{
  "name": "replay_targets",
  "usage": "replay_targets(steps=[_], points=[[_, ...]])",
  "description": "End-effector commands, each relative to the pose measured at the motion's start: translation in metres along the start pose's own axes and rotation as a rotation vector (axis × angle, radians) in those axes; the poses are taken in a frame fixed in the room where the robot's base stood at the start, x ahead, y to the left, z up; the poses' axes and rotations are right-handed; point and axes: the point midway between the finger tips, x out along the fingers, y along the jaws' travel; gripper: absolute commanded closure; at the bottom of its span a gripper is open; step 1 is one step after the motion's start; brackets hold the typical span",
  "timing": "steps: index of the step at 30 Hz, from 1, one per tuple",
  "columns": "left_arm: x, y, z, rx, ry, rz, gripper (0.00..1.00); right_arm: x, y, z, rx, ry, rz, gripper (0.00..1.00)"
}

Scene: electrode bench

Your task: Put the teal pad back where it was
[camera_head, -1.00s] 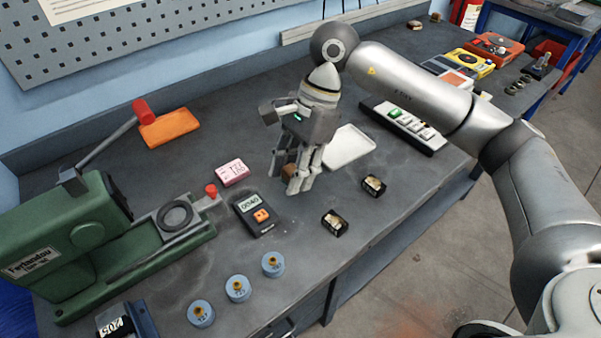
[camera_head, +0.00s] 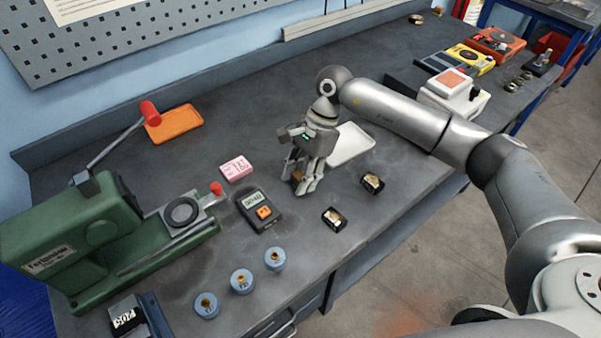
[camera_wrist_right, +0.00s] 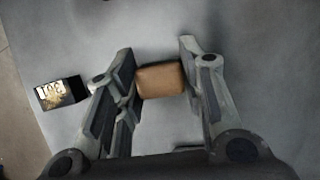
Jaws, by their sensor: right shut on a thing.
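No teal pad can be made out in either view. My right gripper (camera_head: 308,186) is over the middle of the bench, fingers pointing down. It is shut on a brown block (camera_head: 298,176), which also shows between the fingers in the right wrist view (camera_wrist_right: 160,80). I cannot tell whether the block touches the bench top. My left gripper is not in view.
A white tray (camera_head: 352,143) lies just behind my right gripper. Two dark cells (camera_head: 372,183) (camera_head: 334,217) stand to its right and front. A meter (camera_head: 258,210), pink timer (camera_head: 236,167), green press (camera_head: 75,240) and orange tray (camera_head: 174,124) are to the left.

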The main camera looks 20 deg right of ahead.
Motion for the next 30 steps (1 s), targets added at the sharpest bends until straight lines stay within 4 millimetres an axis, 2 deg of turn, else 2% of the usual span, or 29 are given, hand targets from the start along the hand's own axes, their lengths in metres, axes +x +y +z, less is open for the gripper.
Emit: replay_targets(steps=[5,6,10,19,23,26,30], points=[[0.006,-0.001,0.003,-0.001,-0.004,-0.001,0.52,0.004,0.0,-0.002,0.0,0.0,0.0,0.86],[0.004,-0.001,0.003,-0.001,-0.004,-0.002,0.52,0.003,0.0,-0.001,0.0,0.0,0.0,0.6],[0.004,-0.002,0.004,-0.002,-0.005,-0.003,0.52,0.003,0.0,-0.001,0.0,0.0,0.001,0.43],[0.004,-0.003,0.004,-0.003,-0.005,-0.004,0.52,0.002,0.0,-0.001,0.001,0.0,0.001,0.42],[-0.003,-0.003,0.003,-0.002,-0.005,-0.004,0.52,-0.003,0.0,0.001,0.001,0.0,0.0,0.42],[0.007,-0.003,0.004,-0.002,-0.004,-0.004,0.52,-0.015,-0.001,-0.001,0.0,0.0,-0.004,0.42],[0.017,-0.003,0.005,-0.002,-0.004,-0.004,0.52,-0.045,-0.001,-0.002,0.001,0.002,-0.006,0.42]])
